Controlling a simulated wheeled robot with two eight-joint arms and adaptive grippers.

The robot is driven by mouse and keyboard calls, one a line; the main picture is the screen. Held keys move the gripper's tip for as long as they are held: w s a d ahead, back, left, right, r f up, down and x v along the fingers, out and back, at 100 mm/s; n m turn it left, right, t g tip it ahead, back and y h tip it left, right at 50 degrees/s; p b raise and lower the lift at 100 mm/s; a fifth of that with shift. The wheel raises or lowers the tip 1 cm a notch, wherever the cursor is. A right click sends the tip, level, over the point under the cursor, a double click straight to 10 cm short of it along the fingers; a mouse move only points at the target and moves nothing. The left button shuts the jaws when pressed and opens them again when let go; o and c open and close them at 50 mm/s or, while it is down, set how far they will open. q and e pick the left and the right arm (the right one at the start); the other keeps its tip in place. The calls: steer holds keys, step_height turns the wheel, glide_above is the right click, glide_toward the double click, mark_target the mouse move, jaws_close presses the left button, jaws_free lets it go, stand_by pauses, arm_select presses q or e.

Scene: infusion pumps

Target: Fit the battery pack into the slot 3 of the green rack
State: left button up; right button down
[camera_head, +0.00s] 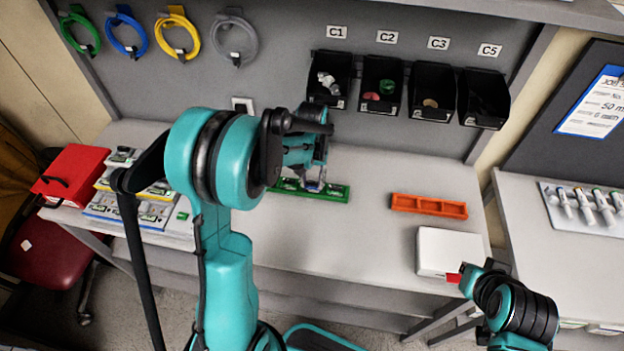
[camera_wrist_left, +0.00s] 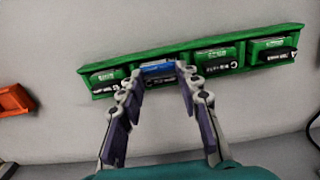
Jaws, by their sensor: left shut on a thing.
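The green rack (camera_head: 338,194) lies on the table in the head view, and its row of slots fills the upper part of the left wrist view (camera_wrist_left: 190,49). My left gripper (camera_head: 313,180) reaches down over the rack. In the left wrist view its fingers (camera_wrist_left: 158,78) are shut on a blue-topped battery pack (camera_wrist_left: 158,68) at the rack, between a dark pack on the left and others on the right. The fingertips partly hide its lower part, so I cannot tell how deep it sits.
An orange tray (camera_head: 428,206) and a white box (camera_head: 450,251) stand to the right on the table. A red case (camera_head: 75,172) and stacked trays (camera_head: 125,208) are at the left. Black bins (camera_head: 381,84) hang behind. The table between rack and orange tray is clear.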

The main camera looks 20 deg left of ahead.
arm_select(q)
steer(key=shift+f, duration=0.25)
stand_by(0.4)
steer(key=o, duration=1.3)
steer(key=shift+r, duration=3.75)
steer(key=shift+b, duration=0.3)
steer(key=s+d+m+t+b, duration=0.1)
steer(key=s+d+t+b, duration=0.1)
steer(key=s, duration=0.6)
steer(key=s+d+m+t+b, duration=0.2)
steer(key=s+d+t, duration=0.3)
steer(key=s, duration=0.3)
steer(key=shift+s+d+r+b, duration=0.15)
steer(key=shift+s+r+b, duration=0.15)
steer(key=shift+r+b, duration=0.15)
